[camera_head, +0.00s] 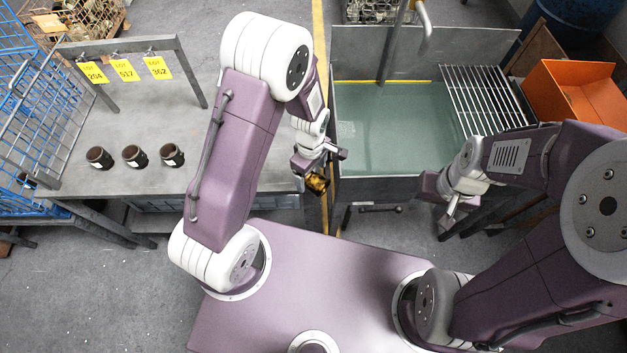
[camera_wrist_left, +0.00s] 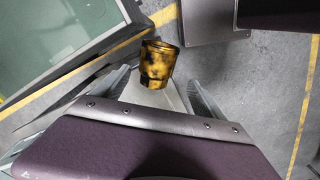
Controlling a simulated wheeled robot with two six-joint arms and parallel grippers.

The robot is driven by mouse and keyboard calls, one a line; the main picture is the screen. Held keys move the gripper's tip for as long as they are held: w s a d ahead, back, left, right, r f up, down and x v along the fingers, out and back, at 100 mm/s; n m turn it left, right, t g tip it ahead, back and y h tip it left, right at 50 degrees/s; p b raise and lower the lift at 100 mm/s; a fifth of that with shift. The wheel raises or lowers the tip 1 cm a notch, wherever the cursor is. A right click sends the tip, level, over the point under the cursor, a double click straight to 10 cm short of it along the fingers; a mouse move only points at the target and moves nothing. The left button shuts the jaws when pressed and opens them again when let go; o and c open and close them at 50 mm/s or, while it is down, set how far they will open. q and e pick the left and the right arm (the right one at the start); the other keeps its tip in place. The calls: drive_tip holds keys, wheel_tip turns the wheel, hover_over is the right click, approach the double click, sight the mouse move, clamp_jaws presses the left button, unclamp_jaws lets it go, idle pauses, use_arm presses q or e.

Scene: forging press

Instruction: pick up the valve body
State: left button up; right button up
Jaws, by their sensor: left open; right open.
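A mottled yellow-and-black cup-shaped part (camera_head: 317,184), which may be the valve body, is at the tip of my left gripper (camera_head: 319,170), between the table and the tank. In the left wrist view the part (camera_wrist_left: 158,60) lies between the two spread fingers of my left gripper (camera_wrist_left: 158,88), toward their far ends. The left gripper is open; I cannot tell whether a finger touches the part or what supports it. My right gripper (camera_head: 450,208) is open and empty at the right, in front of the tank.
Three dark labelled cups (camera_head: 134,156) stand on the grey table (camera_head: 90,120) at left, below yellow lot tags (camera_head: 125,69). A liquid-filled tank (camera_head: 395,125) with a wire rack (camera_head: 485,97) is at centre right. An orange bin (camera_head: 575,92) stands right, a blue cage (camera_head: 35,110) left.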

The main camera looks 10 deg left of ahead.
sight(313, 176)
use_arm(q)
drive_tip(key=f, duration=0.5)
drive_tip(key=shift+w+d+f+p, duration=0.15)
drive_tip(key=shift+w+p, duration=0.15)
drive_tip(key=shift+w, duration=0.1)
clamp_jaws()
drive_tip(key=shift+r, duration=0.45)
wheel_tip(313, 176, up, 3)
drive_tip(key=shift+w+f, duration=0.1)
drive_tip(key=s+d+r+b, duration=0.1)
drive_tip(key=s+d+r, duration=0.1)
drive_tip(key=d+r, duration=0.5)
drive_tip(key=d, duration=0.4)
drive_tip(key=shift+s+d+r, duration=0.25)
drive_tip(key=shift+s, duration=0.05)
